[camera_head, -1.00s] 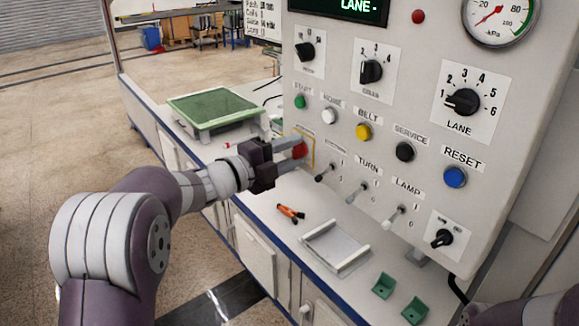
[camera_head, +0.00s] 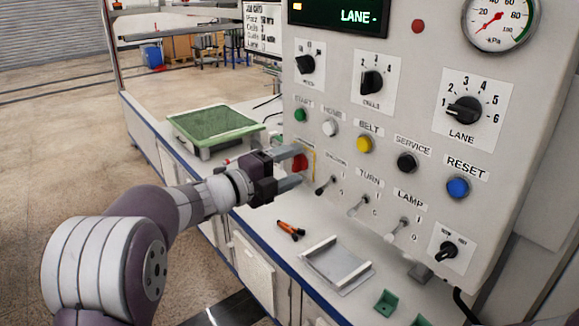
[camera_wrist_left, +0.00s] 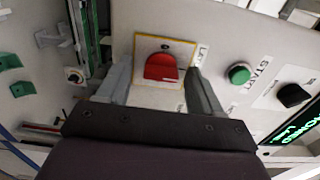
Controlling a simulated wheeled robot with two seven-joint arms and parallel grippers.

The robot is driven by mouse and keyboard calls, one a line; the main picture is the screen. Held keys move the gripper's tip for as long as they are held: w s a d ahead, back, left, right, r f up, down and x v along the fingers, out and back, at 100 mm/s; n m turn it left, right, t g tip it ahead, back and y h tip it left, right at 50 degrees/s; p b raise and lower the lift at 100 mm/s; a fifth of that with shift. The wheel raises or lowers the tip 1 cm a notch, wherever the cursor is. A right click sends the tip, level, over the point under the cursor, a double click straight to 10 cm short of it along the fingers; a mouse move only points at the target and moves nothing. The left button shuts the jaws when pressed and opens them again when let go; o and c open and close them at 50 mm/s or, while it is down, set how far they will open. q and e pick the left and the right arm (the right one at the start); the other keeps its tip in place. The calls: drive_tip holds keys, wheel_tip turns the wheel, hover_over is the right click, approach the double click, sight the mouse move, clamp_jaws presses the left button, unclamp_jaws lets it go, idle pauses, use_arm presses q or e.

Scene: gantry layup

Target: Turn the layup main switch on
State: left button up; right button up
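The main switch is a red handle (camera_head: 300,161) on a yellow-bordered plate at the lower left edge of the grey control panel (camera_head: 330,90). In the left wrist view the red handle (camera_wrist_left: 161,67) sits between my fingers, with its label only partly readable. My left gripper (camera_head: 290,167) is open, its fingers pointing at the panel on either side of the handle. In the left wrist view my left gripper (camera_wrist_left: 160,80) shows gaps between each finger and the handle. My right gripper is not in view.
The START button (camera_head: 300,115) and HOME button (camera_head: 329,127) are close by. Toggle switches (camera_head: 326,186) stick out to the right. Below lie an orange-handled tool (camera_head: 291,230) and a grey tray (camera_head: 338,264). A green-topped stand (camera_head: 213,125) is at the left.

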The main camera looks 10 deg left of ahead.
use_arm(q)
drive_tip(key=v, duration=1.2)
drive_tip(key=shift+s+a, duration=0.25)
